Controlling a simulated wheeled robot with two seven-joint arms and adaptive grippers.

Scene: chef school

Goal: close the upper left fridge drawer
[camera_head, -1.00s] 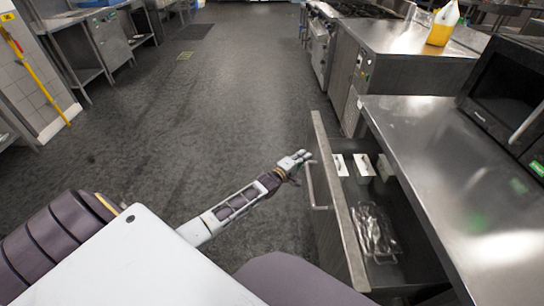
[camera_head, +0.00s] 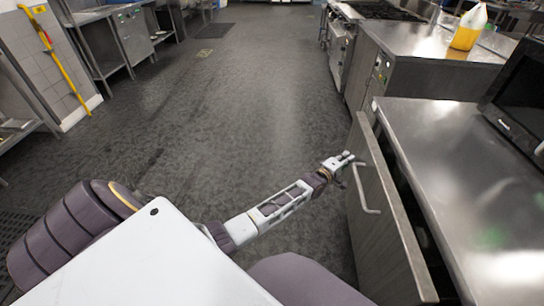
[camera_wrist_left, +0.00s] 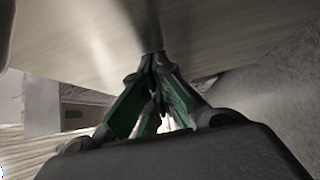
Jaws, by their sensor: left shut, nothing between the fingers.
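The fridge drawer (camera_head: 386,226) is a steel front with a bar handle (camera_head: 366,190), under the counter on the right in the head view. My left gripper (camera_head: 347,157) is shut and empty at the far end of the drawer front, near the handle's upper end. In the left wrist view the shut fingers (camera_wrist_left: 158,62) point at a brushed steel surface and appear to touch or nearly touch it. The drawer's contents are mostly hidden. My right gripper is not in view.
A steel counter (camera_head: 450,165) with a microwave (camera_head: 518,105) stands above the drawer. A stove unit (camera_head: 345,45) and a counter with a yellow bottle (camera_head: 467,30) are beyond. The dark floor (camera_head: 230,120) to the left is clear.

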